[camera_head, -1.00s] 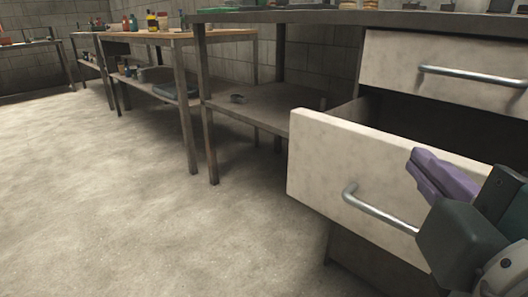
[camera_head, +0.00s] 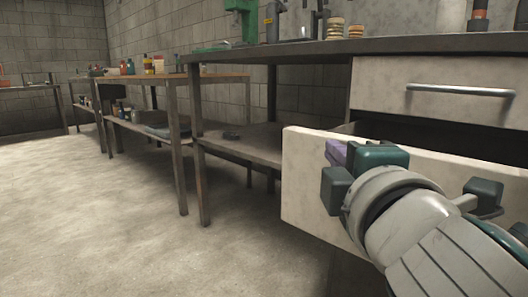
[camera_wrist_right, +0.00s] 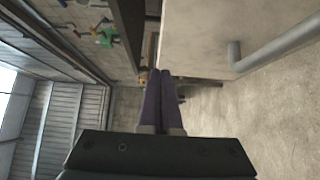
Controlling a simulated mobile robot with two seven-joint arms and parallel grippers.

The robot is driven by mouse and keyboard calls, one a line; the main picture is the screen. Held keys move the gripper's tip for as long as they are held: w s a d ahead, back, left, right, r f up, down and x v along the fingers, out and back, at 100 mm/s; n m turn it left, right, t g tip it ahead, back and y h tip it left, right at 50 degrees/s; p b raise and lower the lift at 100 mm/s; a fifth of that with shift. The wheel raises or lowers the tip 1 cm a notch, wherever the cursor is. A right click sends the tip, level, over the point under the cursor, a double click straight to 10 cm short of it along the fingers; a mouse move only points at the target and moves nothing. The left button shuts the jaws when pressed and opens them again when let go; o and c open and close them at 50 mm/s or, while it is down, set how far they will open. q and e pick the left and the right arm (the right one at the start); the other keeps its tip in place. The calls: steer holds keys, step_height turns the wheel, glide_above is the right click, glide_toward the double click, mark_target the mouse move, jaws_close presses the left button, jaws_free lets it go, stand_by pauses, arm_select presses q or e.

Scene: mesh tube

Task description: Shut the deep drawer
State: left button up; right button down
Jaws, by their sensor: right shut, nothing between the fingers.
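The deep drawer (camera_head: 302,175) stands pulled out below a shallower top drawer in the head view. Its pale front panel shows, and a dark gap lies behind its top edge. My right gripper (camera_head: 337,152) is in front of this panel near its upper left part, with purple fingers. My wrist and forearm hide the drawer's handle and much of its front in this view. In the right wrist view the fingers (camera_wrist_right: 161,73) are shut and empty beside the pale panel (camera_wrist_right: 200,40), with the bar handle (camera_wrist_right: 275,42) to the right. I cannot tell whether they touch the panel. My left gripper is out of view.
The top drawer (camera_head: 440,88) with a bar handle is closed under the worktop (camera_head: 330,47). A green machine (camera_head: 243,20) and other items stand on the worktop. More benches with shelves (camera_head: 150,130) line the wall at left. The floor (camera_head: 110,220) at left is clear.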

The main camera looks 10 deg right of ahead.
steer(key=shift+w+d, duration=0.4)
steer(key=shift+d, duration=0.25)
steer(key=shift+w+d, duration=0.35)
steer(key=shift+d, duration=0.25)
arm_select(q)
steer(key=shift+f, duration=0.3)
arm_select(e)
steer(key=shift+w, duration=0.1)
